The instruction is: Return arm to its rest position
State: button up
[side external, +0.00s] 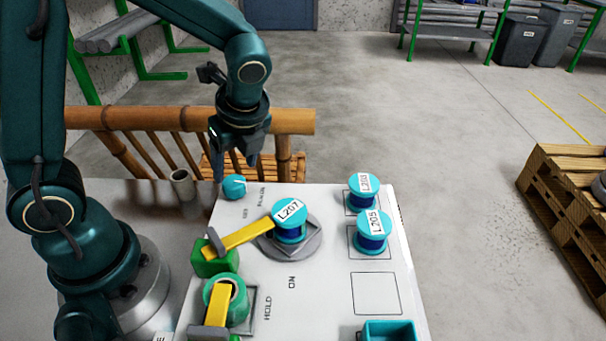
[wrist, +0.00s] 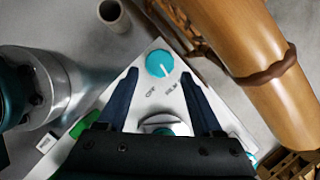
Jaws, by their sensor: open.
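My gripper (side external: 236,162) hangs in the air over the back left of the white panel (side external: 320,300), its fingers pointing down, open and with nothing between them. In the wrist view its two fingers (wrist: 158,80) are spread apart, with the teal knob (wrist: 160,63) beyond them. The knob (side external: 234,187) sits at the panel's back left corner; its white mark points toward lettering that starts with "OFF". A teal-and-blue spool labelled L207 (side external: 290,232) stands on a round grey base (side external: 298,249). A yellow bar (side external: 246,236) reaches from a green block (side external: 210,262) to the spool.
Two more spools, L205 (side external: 371,238) and another (side external: 364,196), stand in marked squares at right; the square in front is empty. A green ring (side external: 238,312) with a second yellow bar is at front left. A bamboo railing (side external: 190,118) stands close behind my gripper.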

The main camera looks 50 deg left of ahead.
jog(key=shift+w+r, duration=0.1)
jog(key=shift+r, duration=0.15)
jog(key=s+d+r+n+t+h, duration=0.4)
jog(key=s+r+n, duration=0.4)
jog(key=n, duration=1)
jog(key=shift+s+d+n+t, duration=0.4)
jog(key=shift+d+t, duration=0.2)
jog(key=shift+d, duration=0.5)
jog(key=shift+r, duration=0.1)
